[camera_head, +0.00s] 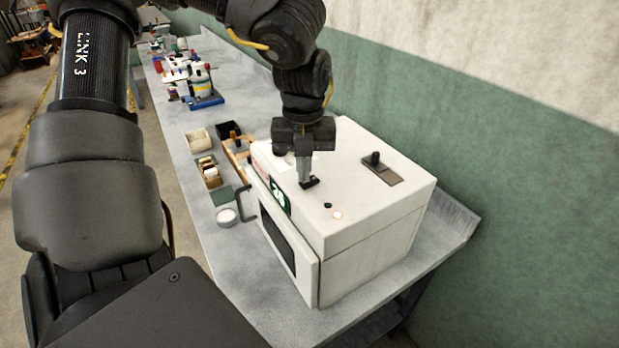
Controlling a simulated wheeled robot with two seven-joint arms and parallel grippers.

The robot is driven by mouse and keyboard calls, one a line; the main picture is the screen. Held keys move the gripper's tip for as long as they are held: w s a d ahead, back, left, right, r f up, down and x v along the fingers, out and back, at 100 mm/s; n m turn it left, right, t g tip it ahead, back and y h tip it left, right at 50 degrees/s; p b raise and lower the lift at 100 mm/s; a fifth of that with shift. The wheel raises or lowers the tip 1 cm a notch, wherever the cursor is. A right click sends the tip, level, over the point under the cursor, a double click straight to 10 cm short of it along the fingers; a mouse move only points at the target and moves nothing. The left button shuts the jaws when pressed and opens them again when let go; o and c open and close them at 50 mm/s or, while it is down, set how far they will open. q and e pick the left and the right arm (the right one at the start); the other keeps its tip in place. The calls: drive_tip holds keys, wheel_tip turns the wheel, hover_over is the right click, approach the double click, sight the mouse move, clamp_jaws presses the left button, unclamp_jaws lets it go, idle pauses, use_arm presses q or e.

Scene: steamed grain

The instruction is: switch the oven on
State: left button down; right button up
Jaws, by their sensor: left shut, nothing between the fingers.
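The oven (370,232) is a white box on the grey bench, with a dark door window (277,240) and a dark handle (243,204) on its front. On its top are a small dark button (327,205) and a small pale round spot with an orange rim (337,215), which looks like a lamp. My left gripper (308,183) points down over the front part of the oven top, behind the button and apart from it. Its fingers are shut and empty. Whether the tips touch the top is unclear. My right gripper is not in view.
A brown plate with a black knob (376,160) lies on the oven top. A white round dish (228,217) and small open boxes (209,172) stand on the bench (190,190) left of the oven. A green and white wall runs along the right.

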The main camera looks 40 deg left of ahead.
use_arm(q)
drive_tip(key=shift+r+p, duration=1.45)
drive_tip(key=shift+r, duration=1.7)
